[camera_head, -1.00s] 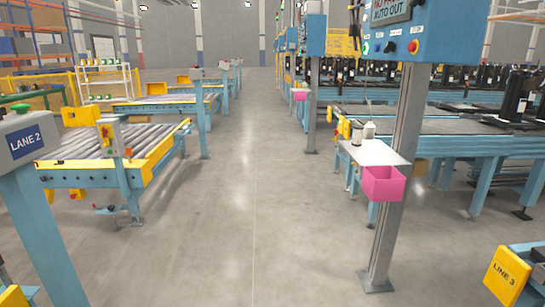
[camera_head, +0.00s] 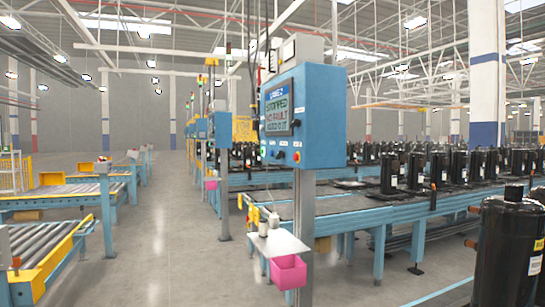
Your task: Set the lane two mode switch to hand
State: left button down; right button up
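A blue control box (camera_head: 325,118) stands on a grey post right of centre, turned partly to the left. A small label above its screen seems to read lane 2. Its screen (camera_head: 277,107) reads stopped, no fault, and a last line that seems to say auto out. Below the screen are a green button (camera_head: 263,151), small dark controls (camera_head: 277,154) and a red button (camera_head: 296,157). The mode switch is probably among the dark controls, but its setting is too small to read. Neither of my grippers is in view.
A small shelf (camera_head: 281,243) with bottles and a pink bin (camera_head: 288,272) juts out below the box. Conveyors with black compressors (camera_head: 507,250) lie to the right. Roller conveyors (camera_head: 40,250) lie left. The grey aisle floor (camera_head: 180,240) between is clear.

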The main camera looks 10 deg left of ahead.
aim_at(280, 154)
jog(key=i+j+z, duration=0.3)
jog(key=i+j, duration=0.8)
jog(key=i, duration=0.25)
jog(key=i+j+z, duration=0.3)
jog(key=i+j, duration=0.95)
jog(key=j, duration=0.15)
